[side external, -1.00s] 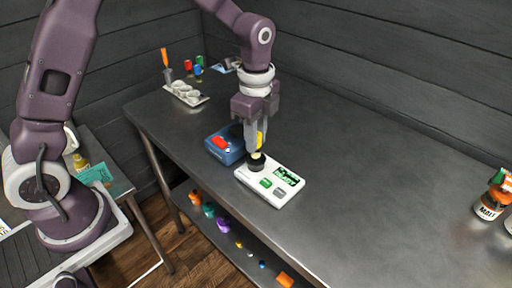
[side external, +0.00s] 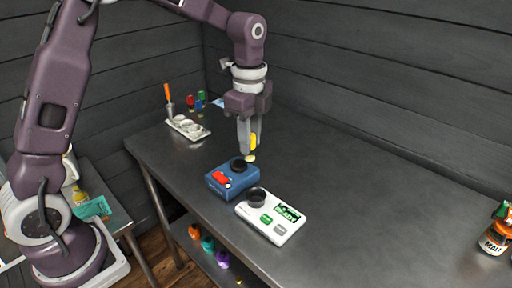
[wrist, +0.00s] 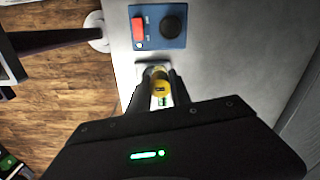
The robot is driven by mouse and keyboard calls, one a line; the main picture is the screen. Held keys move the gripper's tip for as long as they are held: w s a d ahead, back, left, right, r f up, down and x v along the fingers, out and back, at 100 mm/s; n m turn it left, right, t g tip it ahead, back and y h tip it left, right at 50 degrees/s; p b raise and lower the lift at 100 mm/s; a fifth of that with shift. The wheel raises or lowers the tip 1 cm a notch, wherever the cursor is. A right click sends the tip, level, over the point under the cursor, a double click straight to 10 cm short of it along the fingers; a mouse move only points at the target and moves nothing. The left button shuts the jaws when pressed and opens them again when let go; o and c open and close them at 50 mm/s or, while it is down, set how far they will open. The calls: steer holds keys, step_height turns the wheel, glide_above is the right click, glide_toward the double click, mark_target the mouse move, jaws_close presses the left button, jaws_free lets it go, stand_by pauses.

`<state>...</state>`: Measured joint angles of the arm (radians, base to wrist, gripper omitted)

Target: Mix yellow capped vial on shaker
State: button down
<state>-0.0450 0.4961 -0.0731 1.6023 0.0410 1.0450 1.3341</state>
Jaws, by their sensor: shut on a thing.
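My gripper (side external: 250,146) is shut on the yellow capped vial (side external: 254,140) and holds it upright in the air, clear of both devices. In the wrist view the yellow cap (wrist: 160,88) shows between the fingers. The blue shaker (side external: 224,187) stands on the table with a red switch (side external: 221,179) and a round black holder (side external: 238,163); the holder looks empty. It also shows ahead of my gripper in the wrist view (wrist: 153,42). The fingers hide much of the vial.
A white device (side external: 258,229) with a black well (side external: 256,197), green display (side external: 289,212) and buttons stands beside the shaker. A pale tray (side external: 187,129) and coloured bottles (side external: 199,103) are at the back left. An orange-capped jar (side external: 495,235) is far right.

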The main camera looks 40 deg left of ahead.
steer(key=shift+w+a+f, duration=0.4)
steer(key=shift+a+f, duration=0.6)
steer(key=shift+a, duration=0.15)
steer(key=shift+w+a+f, duration=0.35)
steer(key=shift+a+f, duration=0.7)
steer(key=shift+a, duration=0.05)
steer(key=shift+w+a+f, duration=0.4)
steer(key=shift+a+f, duration=0.6)
steer(key=shift+a, duration=0.15)
steer(key=shift+f, duration=0.45)
steer(key=shift+r, duration=0.15)
stand_by(1.9)
steer(key=shift+r, duration=2.95)
